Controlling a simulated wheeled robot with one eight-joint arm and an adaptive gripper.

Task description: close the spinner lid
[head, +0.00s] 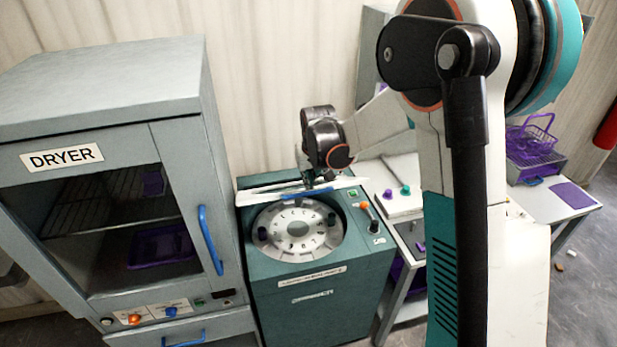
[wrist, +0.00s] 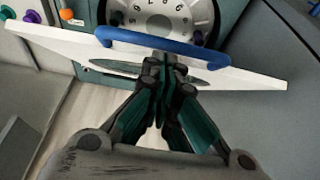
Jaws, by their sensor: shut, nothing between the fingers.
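The spinner (head: 320,270) is a green cabinet with a round dial-like drum (head: 298,231) in its top, standing to the right of the dryer. Its pale lid (head: 270,192) is seen nearly edge-on at the back of the cabinet top, raised, with the drum uncovered. In the wrist view the lid (wrist: 250,78) crosses the picture as a white slab with a blue handle (wrist: 150,45), and the drum (wrist: 160,18) shows beyond it. My gripper (wrist: 165,62) is shut and empty, its fingertips at the lid beside the handle; I cannot tell whether they touch.
The dryer (head: 105,190) with its blue handle (head: 210,240) stands close on the left. A control panel with an orange knob (head: 364,205) is on the spinner's right. A table with a purple basket (head: 533,140) stands farther right.

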